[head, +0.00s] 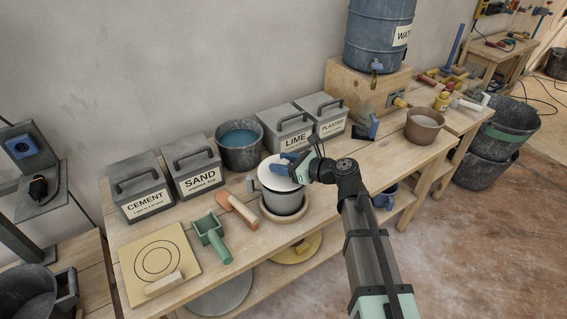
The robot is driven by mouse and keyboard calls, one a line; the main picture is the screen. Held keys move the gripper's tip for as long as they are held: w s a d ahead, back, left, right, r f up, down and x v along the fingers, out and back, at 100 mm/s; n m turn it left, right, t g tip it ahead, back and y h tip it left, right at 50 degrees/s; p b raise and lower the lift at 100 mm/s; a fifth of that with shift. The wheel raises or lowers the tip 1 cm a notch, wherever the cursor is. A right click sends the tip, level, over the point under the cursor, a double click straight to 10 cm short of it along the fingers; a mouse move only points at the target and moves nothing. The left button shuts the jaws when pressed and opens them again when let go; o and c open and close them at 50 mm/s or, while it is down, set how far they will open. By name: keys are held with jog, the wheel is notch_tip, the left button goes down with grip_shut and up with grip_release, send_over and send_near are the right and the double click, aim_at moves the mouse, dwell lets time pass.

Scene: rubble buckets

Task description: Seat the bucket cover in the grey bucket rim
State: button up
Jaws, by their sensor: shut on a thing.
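The grey bucket (283,203) stands upright on the bench in a round tan base (285,217). The bucket cover (272,178), a pale white disc, is at the bucket's mouth. It looks slightly tilted, and its left side reaches to or past the rim. I cannot tell whether it touches the rim all round. My gripper (293,167), with blue fingers, comes from the right and is shut on the cover near its top. The fingers and wrist hide the cover's far right part and some of the rim.
Behind stand a dark bucket of blue liquid (240,146) and the lime box (287,128). To the left lie a wooden-handled tool (238,211) and a green scoop (212,235). A brown bucket (424,125) stands at right. Bare bench lies between it and the grey bucket.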

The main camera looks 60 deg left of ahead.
jog(key=shift+f, duration=0.5)
jog(key=shift+f, duration=0.35)
jog(key=shift+f, duration=0.35)
jog(key=o, duration=1.1)
jog(key=shift+o, duration=0.2)
jog(key=shift+d, duration=0.1)
jog(key=v, duration=1.3)
jog(key=shift+w+d, duration=0.2)
jog(key=shift+r, duration=0.15)
